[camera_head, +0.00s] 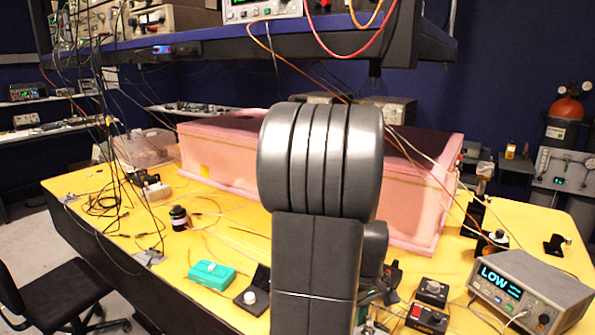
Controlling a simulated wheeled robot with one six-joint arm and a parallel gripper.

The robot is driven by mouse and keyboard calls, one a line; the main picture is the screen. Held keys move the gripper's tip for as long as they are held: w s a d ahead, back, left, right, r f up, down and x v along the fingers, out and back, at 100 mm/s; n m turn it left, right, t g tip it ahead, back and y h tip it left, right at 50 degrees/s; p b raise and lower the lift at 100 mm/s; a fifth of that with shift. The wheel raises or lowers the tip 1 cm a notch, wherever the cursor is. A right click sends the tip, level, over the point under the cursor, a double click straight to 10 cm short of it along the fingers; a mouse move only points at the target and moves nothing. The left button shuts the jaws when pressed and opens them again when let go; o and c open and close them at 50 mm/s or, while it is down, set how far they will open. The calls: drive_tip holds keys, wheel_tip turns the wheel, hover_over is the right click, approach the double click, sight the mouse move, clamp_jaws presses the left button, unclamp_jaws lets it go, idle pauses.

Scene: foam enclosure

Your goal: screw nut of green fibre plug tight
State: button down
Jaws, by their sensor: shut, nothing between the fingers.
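My own grey arm (318,200) fills the middle of the head view and hides part of the table behind it. My gripper is hidden behind the arm or out of the picture, so its fingers cannot be seen. I cannot make out the green fibre plug or its nut. Thin cables run over the table on both sides of the arm, too fine to tell plugs on them.
The yellow table (120,240) carries a large pink foam enclosure (215,165). In front stand a teal box (211,274), black knob boxes (432,292) and a grey instrument reading LOW (530,285). A shelf (420,50) overhangs the back. A black chair (75,285) stands front left.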

drive_tip(key=shift+w+a, duration=0.2)
drive_tip(key=shift+a, duration=0.05)
idle(0.8)
drive_tip(key=shift+s+a+p, duration=0.3)
drive_tip(key=shift+a+p, duration=0.1)
drive_tip(key=shift+a, duration=0.25)
idle(0.4)
drive_tip(key=shift+s, duration=0.4)
wheel_tip(320, 180, up, 6)
drive_tip(key=p, duration=0.5)
drive_tip(key=shift+r, duration=0.1)
